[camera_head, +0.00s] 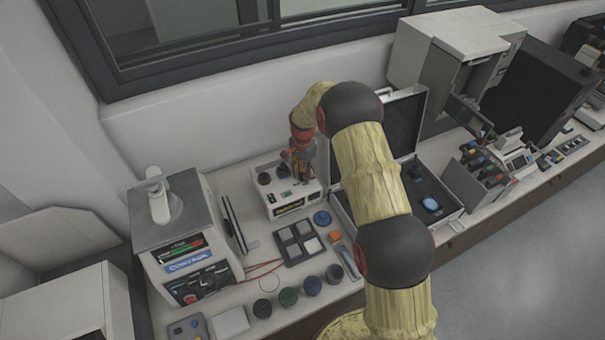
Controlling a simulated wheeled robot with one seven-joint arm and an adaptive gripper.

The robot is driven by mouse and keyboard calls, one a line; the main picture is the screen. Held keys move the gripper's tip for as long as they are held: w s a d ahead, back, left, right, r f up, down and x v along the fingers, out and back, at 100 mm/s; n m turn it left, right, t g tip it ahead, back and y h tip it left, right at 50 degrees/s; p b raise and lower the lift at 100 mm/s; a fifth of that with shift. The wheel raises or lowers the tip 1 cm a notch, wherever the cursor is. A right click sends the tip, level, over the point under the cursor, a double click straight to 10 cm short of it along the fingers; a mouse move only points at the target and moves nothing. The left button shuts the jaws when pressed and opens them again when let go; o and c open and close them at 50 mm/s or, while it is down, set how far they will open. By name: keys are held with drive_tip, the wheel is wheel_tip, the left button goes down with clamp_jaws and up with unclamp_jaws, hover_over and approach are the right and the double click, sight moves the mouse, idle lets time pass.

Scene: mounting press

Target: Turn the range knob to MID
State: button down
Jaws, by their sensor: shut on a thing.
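A small white instrument box (311,198) stands on the bench against the wall, with a dark display on its front. Two dark knobs show on its top: one at the left (264,178) and one beside it (283,171). My gripper (302,178) points down over the right part of the box's top. It is shut on a knob there, which the fingers mostly hide. I take this to be the range knob, but its pointer and the MID mark are too small or hidden to read.
An open silver case (452,215) stands close to the right of the box. A grey-topped machine (170,215) stands at the left. A dark tray with grey squares (299,241), a blue disc (322,218) and several round pots lie in front.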

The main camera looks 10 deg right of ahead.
sight(302, 175)
drive_tip(key=c, duration=1.5)
unclamp_jaws()
wheel_tip(302, 175, up, 12)
